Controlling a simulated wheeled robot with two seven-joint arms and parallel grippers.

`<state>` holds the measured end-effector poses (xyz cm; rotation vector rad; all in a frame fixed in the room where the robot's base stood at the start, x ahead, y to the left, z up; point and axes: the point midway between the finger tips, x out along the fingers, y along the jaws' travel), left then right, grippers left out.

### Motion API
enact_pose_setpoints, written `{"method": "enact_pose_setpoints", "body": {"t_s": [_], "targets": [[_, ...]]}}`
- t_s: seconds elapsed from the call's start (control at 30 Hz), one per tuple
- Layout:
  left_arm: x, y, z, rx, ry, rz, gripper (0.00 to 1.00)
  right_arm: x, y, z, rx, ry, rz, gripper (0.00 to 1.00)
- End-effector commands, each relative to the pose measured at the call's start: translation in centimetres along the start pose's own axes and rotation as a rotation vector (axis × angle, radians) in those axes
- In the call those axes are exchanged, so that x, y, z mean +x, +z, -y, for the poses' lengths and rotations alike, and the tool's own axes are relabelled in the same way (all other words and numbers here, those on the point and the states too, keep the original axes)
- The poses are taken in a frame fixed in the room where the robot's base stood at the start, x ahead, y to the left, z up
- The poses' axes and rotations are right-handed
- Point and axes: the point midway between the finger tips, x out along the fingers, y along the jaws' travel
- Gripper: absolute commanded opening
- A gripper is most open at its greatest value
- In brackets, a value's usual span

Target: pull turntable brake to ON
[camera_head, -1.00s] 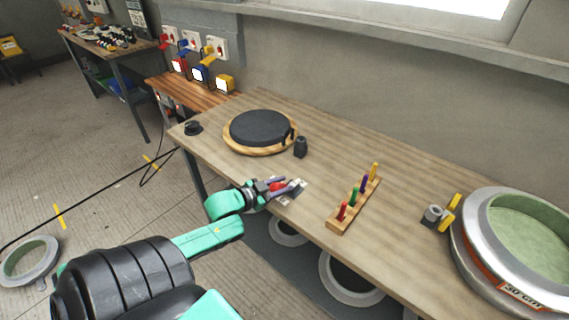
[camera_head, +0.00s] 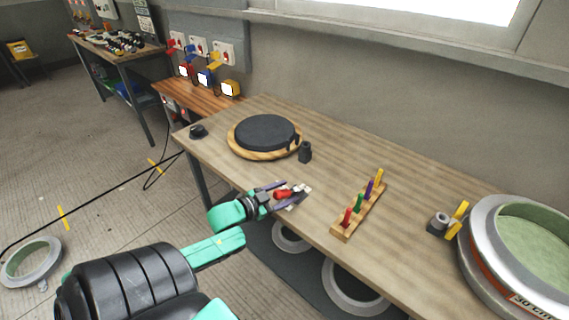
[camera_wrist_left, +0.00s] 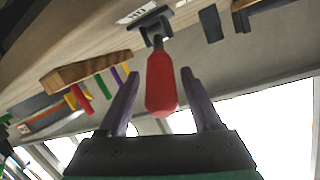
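The turntable (camera_head: 266,133) is a dark disc on a round wooden base at the far left part of the bench. The brake lever has a red handle (camera_head: 283,194) on a small plate at the bench's front edge. In the left wrist view the red handle (camera_wrist_left: 161,84) hangs from a dark bracket (camera_wrist_left: 153,22) beside a small white label (camera_wrist_left: 138,12). My left gripper (camera_head: 279,196) is open, its two purple fingers on either side of the handle with gaps showing in the wrist view. My right gripper is not in view.
A wooden rack (camera_head: 359,210) with several coloured pegs stands right of the lever. A small dark block (camera_head: 305,152) stands beside the turntable. A large round mould (camera_head: 520,250) fills the bench's right end. A black knob (camera_head: 198,131) sits at the left corner.

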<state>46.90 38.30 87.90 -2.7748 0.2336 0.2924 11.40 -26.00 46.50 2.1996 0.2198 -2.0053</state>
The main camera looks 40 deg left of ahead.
Motion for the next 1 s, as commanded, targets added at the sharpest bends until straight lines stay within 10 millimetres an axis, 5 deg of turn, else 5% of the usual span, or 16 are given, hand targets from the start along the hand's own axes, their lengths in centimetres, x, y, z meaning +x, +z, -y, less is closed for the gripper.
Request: {"method": "enact_pose_setpoints", "body": {"t_s": [0.27,0.8,1.0], "targets": [[-1.6,0.0,0.0,0.0,0.0,0.0,0.66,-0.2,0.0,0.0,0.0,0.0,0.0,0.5],[-13.4,-0.2,0.2,-0.002,-0.003,0.003,0.66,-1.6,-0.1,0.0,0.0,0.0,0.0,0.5],[-14.7,0.0,0.0,0.0,0.0,0.0,0.66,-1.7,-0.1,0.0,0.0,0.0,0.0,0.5]]}}
